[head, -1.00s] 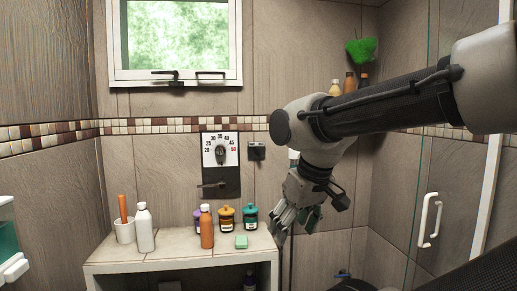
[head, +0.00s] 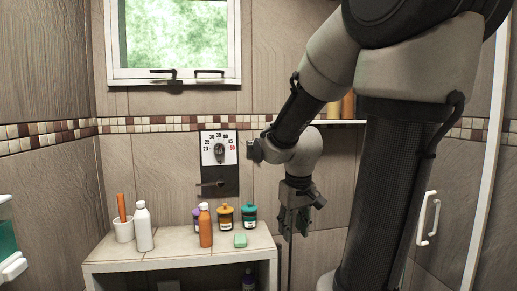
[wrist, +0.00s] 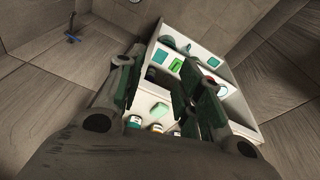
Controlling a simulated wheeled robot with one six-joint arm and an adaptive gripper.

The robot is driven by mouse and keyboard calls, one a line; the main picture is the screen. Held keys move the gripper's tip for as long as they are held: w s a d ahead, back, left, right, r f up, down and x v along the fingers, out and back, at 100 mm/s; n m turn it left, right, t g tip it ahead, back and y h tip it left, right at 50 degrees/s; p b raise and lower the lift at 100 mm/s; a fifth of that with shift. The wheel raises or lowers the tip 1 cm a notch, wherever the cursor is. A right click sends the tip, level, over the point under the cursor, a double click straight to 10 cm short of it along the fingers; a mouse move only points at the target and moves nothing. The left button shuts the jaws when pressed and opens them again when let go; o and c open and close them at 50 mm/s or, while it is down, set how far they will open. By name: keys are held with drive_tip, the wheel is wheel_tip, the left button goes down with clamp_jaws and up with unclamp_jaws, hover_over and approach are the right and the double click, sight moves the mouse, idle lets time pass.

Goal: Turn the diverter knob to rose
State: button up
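A dark control panel (head: 220,166) is fixed to the tiled wall. Its upper white plate carries a round dial (head: 219,152) with temperature numbers. Below the dial is a small lever-like knob (head: 213,184), apparently the diverter, pointing sideways; I cannot read any rose mark. My gripper (head: 293,230) hangs down to the right of the panel and lower than it, apart from it. In the wrist view my gripper (wrist: 153,92) has its fingers spread with nothing held between them. The wrist view does not show the panel.
A white shelf unit (head: 180,259) below the panel carries a white bottle (head: 144,229), an orange bottle (head: 206,227), jars and a green block (head: 240,241). A small dark wall fitting (head: 254,151) sits right of the panel, close behind my arm. A glass door handle (head: 428,218) is at right.

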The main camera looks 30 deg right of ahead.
drive_tip(key=w+d+f+t+h, duration=0.1)
drive_tip(key=w+d+f+t, duration=0.2)
drive_tip(key=w+d, duration=0.75)
drive_tip(key=n+t, duration=0.8)
drive_tip(key=t, duration=0.5)
approach(256, 150)
drive_tip(key=w, duration=0.3)
drive_tip(key=shift+h, duration=0.3)
drive_tip(key=w, duration=0.4)
drive_tip(key=w+d, duration=0.1)
drive_tip(key=w, duration=0.1)
drive_tip(key=shift+w+r, duration=0.15)
drive_tip(key=shift+r, duration=0.05)
clamp_jaws()
